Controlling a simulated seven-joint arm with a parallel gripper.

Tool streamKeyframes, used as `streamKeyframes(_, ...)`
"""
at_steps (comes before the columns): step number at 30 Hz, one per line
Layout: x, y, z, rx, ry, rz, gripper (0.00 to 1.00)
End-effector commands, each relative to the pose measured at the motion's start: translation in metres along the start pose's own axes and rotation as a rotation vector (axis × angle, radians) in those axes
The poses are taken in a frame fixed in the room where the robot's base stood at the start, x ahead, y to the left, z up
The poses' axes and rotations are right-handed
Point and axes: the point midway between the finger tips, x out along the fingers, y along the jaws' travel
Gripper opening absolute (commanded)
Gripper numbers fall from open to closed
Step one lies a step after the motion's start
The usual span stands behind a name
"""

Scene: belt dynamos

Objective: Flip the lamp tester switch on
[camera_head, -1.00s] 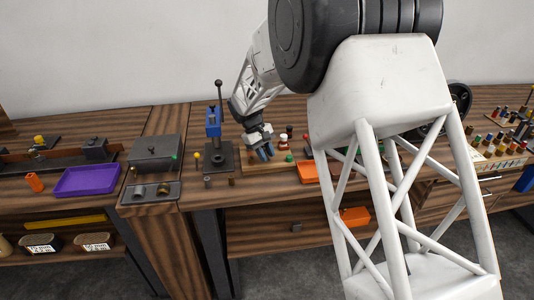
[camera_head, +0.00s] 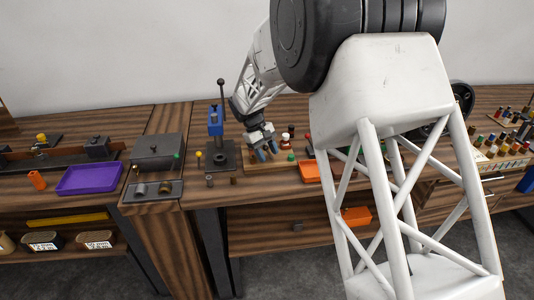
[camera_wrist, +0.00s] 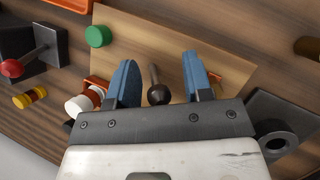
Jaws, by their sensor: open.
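The lamp tester looks to be the light wooden board (camera_wrist: 215,45) under my gripper, which also shows in the head view (camera_head: 284,167). A short lever with a dark ball knob (camera_wrist: 158,93), apparently its switch, stands on the board. My gripper (camera_wrist: 158,75), with blue fingertips, is open over the board. In the wrist view the lever lies between the two fingers, with a gap on each side; I cannot tell the depth. In the head view my gripper (camera_head: 267,152) hides the lever. A green round piece (camera_wrist: 98,36) sits at the board's edge.
A white and red cylinder (camera_wrist: 82,103) is close to one finger. A black base with a red-knobbed lever (camera_wrist: 12,68) lies at the left. A blue press (camera_head: 216,122) stands left of my gripper.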

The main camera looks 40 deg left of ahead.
Motion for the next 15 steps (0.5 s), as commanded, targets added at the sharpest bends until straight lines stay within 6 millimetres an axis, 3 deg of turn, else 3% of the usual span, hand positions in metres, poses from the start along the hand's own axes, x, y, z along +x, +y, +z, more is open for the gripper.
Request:
streamKeyframes(10, -0.029, 0.005, 0.015, 0.001, 0.002, 0.000, 0.46)
streamKeyframes(15, -0.025, -0.002, 0.030, -0.001, -0.001, 0.000, 0.46)
